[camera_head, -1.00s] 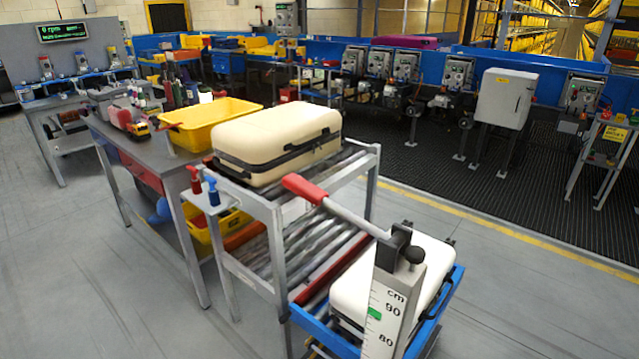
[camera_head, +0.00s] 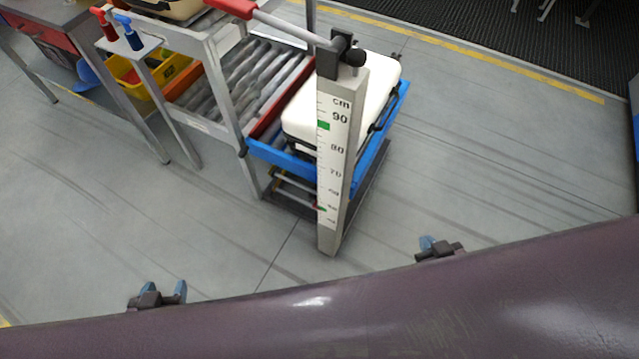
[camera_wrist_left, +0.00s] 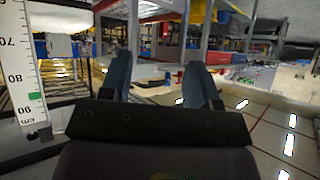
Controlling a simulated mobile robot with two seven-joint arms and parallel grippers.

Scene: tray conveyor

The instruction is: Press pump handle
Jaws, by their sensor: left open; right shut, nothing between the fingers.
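The pump handle (camera_head: 283,22) is a grey bar with a red grip (camera_head: 232,8) at its left end. It is joined to the top of an upright post with a cm scale (camera_head: 333,150). The post stands in front of a blue tray (camera_head: 280,158) holding a cream suitcase (camera_head: 345,100). My left gripper (camera_head: 160,290) is open and empty, low at the left and well apart from the handle. My right gripper (camera_head: 432,243) is shut and empty, right of the post's foot. In the left wrist view, the open fingers (camera_wrist_left: 164,75) show, with the scale post (camera_wrist_left: 25,75) at the left.
A roller rack (camera_head: 225,110) stands left of the post. A yellow bin (camera_head: 150,85) sits behind. The grey floor between my grippers and the post is clear.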

